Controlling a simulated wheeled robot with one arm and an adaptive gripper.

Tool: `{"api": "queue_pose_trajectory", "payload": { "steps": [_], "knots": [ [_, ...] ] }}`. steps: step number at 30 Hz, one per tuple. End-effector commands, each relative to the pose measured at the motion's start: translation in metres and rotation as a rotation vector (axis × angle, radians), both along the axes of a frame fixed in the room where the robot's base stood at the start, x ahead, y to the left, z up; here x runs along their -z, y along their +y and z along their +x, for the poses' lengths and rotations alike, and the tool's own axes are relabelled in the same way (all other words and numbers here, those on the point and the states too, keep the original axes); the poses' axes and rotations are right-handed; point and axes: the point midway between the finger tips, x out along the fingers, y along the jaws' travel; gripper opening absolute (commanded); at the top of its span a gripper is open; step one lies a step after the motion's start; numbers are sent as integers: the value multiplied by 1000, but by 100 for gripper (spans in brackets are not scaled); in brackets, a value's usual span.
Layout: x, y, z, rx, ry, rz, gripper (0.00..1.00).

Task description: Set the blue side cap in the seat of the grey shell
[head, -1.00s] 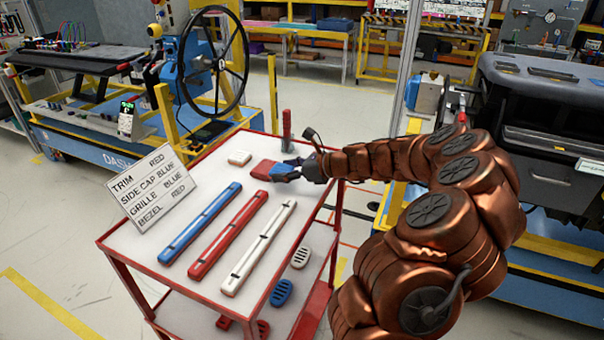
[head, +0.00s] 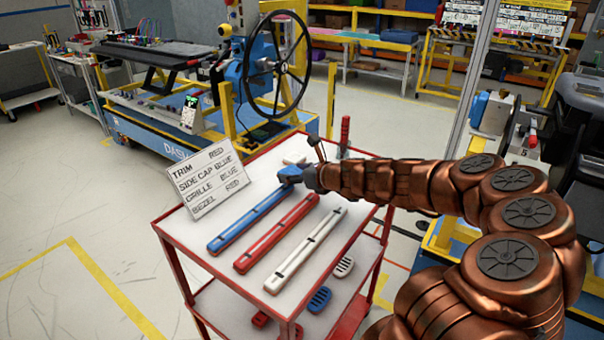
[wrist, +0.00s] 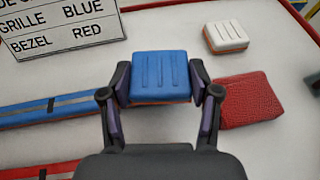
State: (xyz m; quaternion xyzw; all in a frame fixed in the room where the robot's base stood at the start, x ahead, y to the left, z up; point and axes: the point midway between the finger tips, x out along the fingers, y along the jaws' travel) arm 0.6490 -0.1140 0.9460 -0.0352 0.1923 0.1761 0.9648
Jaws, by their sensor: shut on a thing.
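The blue side cap (wrist: 161,73) is a small grooved block with a reddish lower edge. In the wrist view it sits between the two fingers of my gripper (wrist: 162,95), which is shut on its sides. In the head view the blue cap (head: 288,173) and my gripper (head: 296,178) are over the far part of the cart top; whether the cap touches the top I cannot tell. A dark grey body (head: 590,103) is cut off at the right edge, possibly part of the shell; no seat is visible.
A white cap (wrist: 227,36) and a red block (wrist: 248,98) lie right of my gripper. Blue (head: 252,218), red (head: 277,234) and white (head: 305,250) strips lie on the cart top. A sign (head: 208,179) stands at its left. Open floor (head: 70,215) lies left of the cart.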

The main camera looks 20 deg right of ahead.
Motion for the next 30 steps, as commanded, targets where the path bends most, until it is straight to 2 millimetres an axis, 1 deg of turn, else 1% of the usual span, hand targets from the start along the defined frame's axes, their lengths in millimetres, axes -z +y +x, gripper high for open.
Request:
{"api": "queue_pose_trajectory", "payload": {
  "steps": [1, 4, 9, 17, 30],
  "knots": [
    [-1, 5, 2, 15, -2, 3, 27],
    [-1, 8, 5, 52, -2, 3, 27],
    [-1, 10, 8, 98, -2, 0, 27],
    [-1, 10, 9, 123, -2, -2, 27],
    [-6, 22, 14, 247, -1, 1, 27]
  ]
}}
